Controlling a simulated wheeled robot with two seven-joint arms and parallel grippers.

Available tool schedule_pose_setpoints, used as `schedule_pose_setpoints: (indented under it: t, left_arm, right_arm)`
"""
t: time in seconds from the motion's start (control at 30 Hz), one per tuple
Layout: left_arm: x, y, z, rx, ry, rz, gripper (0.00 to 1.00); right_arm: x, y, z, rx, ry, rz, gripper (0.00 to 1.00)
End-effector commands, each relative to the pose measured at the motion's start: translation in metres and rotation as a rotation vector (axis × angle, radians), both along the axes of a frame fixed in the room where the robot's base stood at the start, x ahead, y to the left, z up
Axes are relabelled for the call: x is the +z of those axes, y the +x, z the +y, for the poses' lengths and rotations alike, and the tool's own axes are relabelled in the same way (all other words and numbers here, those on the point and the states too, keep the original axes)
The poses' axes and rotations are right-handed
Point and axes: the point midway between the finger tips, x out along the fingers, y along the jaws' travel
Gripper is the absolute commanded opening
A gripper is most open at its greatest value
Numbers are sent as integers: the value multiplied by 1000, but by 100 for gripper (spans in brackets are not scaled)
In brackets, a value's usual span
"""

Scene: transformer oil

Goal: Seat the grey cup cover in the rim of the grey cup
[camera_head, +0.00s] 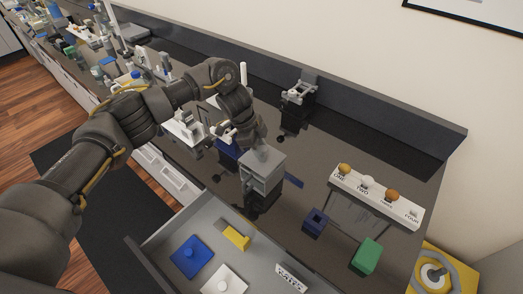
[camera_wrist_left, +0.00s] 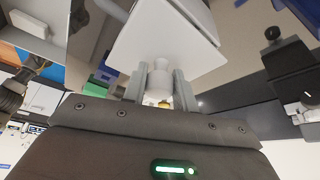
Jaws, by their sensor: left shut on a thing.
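My left gripper (camera_head: 259,146) is shut on the round knob of the grey cup cover, a square pale plate. The knob and the cover (camera_wrist_left: 165,35) show in the left wrist view, with the knob between the two fingers (camera_wrist_left: 158,83). In the head view, a grey box-shaped cup (camera_head: 263,182) stands on the dark counter directly under the gripper. The cover and the cup overlap there, so I cannot tell whether the cover touches or sits in the rim. My right gripper is not in view.
A blue square cup (camera_head: 315,221) and a green block (camera_head: 366,257) stand to the right. A white numbered rack (camera_head: 375,196) stands behind them. The open drawer in front holds a blue cover (camera_head: 190,257), a yellow piece (camera_head: 236,238) and a white cover (camera_head: 224,279).

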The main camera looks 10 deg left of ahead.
Motion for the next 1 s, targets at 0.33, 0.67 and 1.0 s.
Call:
schedule_pose_setpoints:
  t: [0.33, 0.67, 1.0]
  left_arm:
    - [1, 0, 0, 0, 0, -1, 4]
    - [0, 0, 0, 0, 0, 0, 4]
    - [1, 0, 0, -1, 0, -1, 4]
  right_arm:
    - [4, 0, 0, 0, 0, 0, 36]
    - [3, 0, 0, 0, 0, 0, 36]
    - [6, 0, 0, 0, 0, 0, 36]
